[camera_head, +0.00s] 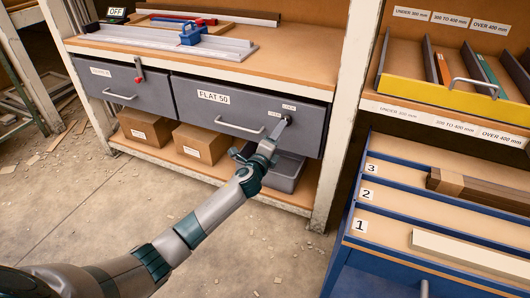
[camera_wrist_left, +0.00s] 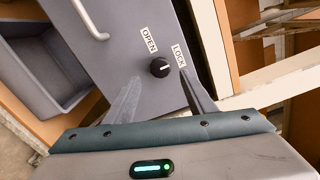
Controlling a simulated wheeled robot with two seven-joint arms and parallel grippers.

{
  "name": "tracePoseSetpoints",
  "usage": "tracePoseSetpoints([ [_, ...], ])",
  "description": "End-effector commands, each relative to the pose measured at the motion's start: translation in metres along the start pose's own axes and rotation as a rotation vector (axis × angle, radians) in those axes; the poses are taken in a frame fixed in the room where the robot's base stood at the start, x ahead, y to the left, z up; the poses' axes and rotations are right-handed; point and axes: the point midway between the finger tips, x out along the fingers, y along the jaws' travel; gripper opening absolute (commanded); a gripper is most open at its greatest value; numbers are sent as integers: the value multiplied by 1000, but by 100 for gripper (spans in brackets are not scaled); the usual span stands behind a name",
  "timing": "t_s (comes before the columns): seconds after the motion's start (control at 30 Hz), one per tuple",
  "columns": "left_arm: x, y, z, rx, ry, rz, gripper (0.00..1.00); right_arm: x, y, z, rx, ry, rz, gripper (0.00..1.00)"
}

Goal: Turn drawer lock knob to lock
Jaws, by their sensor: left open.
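The black drawer lock knob (camera_wrist_left: 159,68) is on the grey drawer front, with an OPEN label (camera_wrist_left: 149,40) and a LOCK label (camera_wrist_left: 179,56) beside it. Its short white mark points to the right in the left wrist view, roughly toward the LOCK side. My left gripper (camera_wrist_left: 161,75) is open, with one finger on each side of the knob; I cannot tell whether either touches it. In the head view my left gripper (camera_head: 279,133) reaches the right end of the drawer marked FLAT 50 (camera_head: 247,107) and largely covers the knob. My right gripper is not in view.
The FLAT 50 drawer has a bar handle (camera_head: 240,127) left of my gripper. A grey bin (camera_head: 285,172) and cardboard boxes (camera_head: 201,143) stand on the lower shelf. A white post (camera_head: 343,120) rises just right of the drawer. A blue rack (camera_head: 382,190) stands farther right.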

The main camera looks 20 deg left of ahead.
Motion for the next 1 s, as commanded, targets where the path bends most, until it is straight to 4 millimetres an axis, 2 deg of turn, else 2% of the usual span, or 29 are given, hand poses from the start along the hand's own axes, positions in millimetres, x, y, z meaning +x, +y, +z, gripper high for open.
tracePoseSetpoints([
  [0.03, -11, -1, 0, 0, 1, 0, 50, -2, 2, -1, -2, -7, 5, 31],
  [0.3, -63, 0, 0, -1, 1, 1, 50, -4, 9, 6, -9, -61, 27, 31],
  [0.5, -94, 1, 0, 0, 1, 1, 50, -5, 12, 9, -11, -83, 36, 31],
  [0.7, -109, 0, 0, 0, 0, 0, 50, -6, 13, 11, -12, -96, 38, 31],
  [1.0, -112, 0, 0, 0, 0, 0, 50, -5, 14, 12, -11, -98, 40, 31],
])
